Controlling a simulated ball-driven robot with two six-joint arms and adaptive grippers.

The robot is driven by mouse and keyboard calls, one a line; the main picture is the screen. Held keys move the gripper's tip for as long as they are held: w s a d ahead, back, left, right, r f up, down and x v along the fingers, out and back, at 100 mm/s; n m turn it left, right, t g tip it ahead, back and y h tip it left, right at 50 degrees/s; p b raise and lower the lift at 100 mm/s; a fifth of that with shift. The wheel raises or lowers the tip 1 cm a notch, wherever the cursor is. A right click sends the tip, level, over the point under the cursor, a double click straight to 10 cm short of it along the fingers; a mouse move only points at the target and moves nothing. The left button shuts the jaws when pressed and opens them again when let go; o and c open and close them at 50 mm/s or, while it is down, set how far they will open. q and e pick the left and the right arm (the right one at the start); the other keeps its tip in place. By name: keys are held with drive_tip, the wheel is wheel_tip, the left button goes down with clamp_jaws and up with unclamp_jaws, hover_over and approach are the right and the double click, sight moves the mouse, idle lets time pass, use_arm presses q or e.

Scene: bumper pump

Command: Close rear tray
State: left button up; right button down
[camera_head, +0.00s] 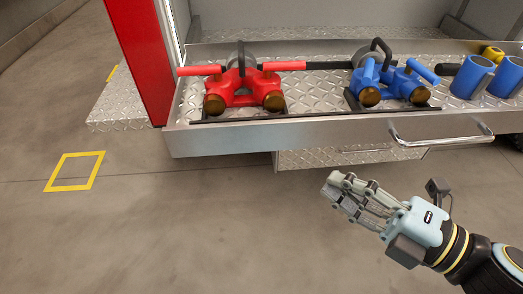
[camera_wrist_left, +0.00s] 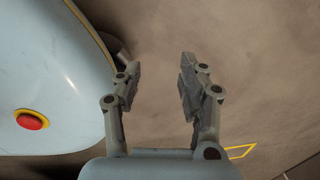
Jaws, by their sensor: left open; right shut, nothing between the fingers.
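The rear tray (camera_head: 220,138) is a metal drawer with a diamond-plate floor. In the head view it stands pulled out from the vehicle. Its bar handle (camera_head: 440,141) is on the front face at the right. My right gripper (camera_head: 337,187) is shut and empty. It shows below and left of the handle, apart from the tray. My left gripper (camera_wrist_left: 155,85) is open and empty in the left wrist view, with bare floor behind it. It does not show in the head view.
The tray carries a red pump fitting (camera_head: 243,90), a blue pump fitting (camera_head: 390,83) and blue cylinders (camera_head: 472,76). A diamond-plate step (camera_head: 350,157) lies below the tray. A red post (camera_head: 140,60) stands at left. A yellow floor square (camera_head: 75,171) lies on open floor.

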approach(261, 124)
drive_tip(key=s+a, duration=0.1)
drive_tip(key=a, duration=0.2)
drive_tip(key=w, duration=0.2)
drive_tip(key=w+a+b, duration=0.1)
drive_tip(key=w, duration=0.1)
drive_tip(key=shift+w, duration=0.1)
drive_tip(key=shift+d, duration=0.1)
drive_tip(key=shift+w, duration=0.1)
